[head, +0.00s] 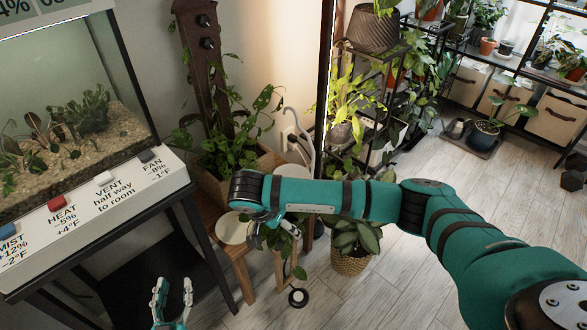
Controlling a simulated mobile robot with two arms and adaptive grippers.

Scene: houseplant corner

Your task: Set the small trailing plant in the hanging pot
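My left gripper (173,292) is at the bottom left, fingers pointing up, spread apart with nothing between them. My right arm crosses from the right, and its gripper (262,230) points down over the wooden stand. The wrist partly hides its fingers, so I cannot tell whether they are shut. Small trailing leaves (287,246) show right beside and below these fingers. They look like the small trailing plant, but its pot is hidden and I cannot tell whether it is held. I cannot make out the hanging pot with certainty.
A glass terrarium with a labelled control panel (100,200) stands at left on a black frame. A pale round dish (234,229) sits on the wooden stand (243,272). A leafy plant in a woven basket (351,263) stands on the floor. The floor at lower middle is mostly clear.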

